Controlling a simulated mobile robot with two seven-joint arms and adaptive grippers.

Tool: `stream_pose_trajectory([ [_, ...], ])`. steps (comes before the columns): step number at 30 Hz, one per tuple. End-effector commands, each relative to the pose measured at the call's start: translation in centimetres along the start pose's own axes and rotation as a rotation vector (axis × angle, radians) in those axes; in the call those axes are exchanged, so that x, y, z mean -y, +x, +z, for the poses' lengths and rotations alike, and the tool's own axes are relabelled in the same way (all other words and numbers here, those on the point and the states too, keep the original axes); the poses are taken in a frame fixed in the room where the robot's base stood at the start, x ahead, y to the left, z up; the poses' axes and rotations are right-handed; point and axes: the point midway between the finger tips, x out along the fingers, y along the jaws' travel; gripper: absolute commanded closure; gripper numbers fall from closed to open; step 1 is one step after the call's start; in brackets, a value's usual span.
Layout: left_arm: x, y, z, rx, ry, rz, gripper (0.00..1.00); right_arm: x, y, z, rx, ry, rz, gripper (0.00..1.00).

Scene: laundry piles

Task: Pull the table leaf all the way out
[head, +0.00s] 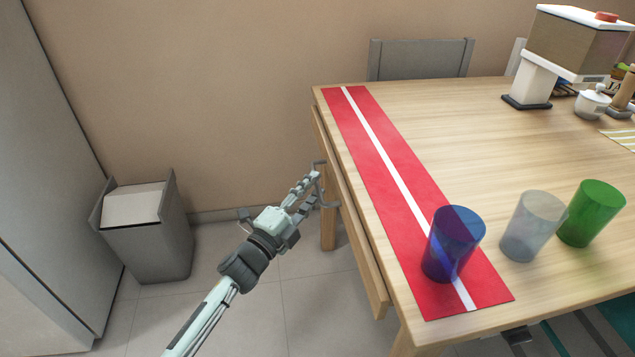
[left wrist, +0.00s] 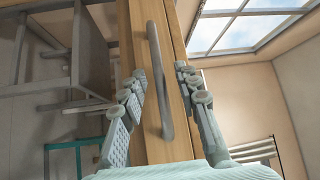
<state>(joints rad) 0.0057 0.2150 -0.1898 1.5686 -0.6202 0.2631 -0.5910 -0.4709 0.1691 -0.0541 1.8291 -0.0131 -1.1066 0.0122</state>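The table leaf (head: 362,250) shows as a narrow wooden front along the left side of the table (head: 500,140), just below the tabletop edge. Its grey bar handle (left wrist: 153,50) runs upright through the left wrist view. My left gripper (head: 314,188) is at the handle, with its fingers open. In the left wrist view the left fingers (left wrist: 163,88) stand on either side of the handle, with gaps showing between them and the bar. In the head view the fingers hide part of the handle.
A red runner with a white stripe (head: 375,165) lies along the tabletop's left side. A blue cup (head: 455,240) stands on it, with a clear cup (head: 532,225) and green cup (head: 592,212) beside it. A grey bin (head: 148,240) stands left; floor between is clear.

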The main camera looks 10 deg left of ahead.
Motion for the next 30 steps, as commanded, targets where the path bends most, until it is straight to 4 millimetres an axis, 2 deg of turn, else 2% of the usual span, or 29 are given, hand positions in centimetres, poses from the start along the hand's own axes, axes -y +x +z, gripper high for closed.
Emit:
stream_pose_trajectory([
  [5, 0.0, 1.7, 0.0, 0.001, -0.002, 0.000, 0.68, 0.1, 0.2, 0.1, 0.002, 0.000, -0.002, 0.60],
  [14, -0.1, 1.9, 0.0, 0.001, -0.002, 0.002, 0.68, 0.1, 0.3, -0.1, -0.005, 0.000, -0.002, 0.60],
  [21, -0.1, 1.9, 0.0, 0.001, -0.002, 0.002, 0.98, 0.1, 0.3, 0.0, -0.002, 0.000, -0.002, 0.60],
  [30, -0.1, 1.8, 0.0, 0.001, -0.003, 0.002, 1.00, 0.1, 0.3, 0.1, 0.000, 0.000, -0.002, 0.60],
])
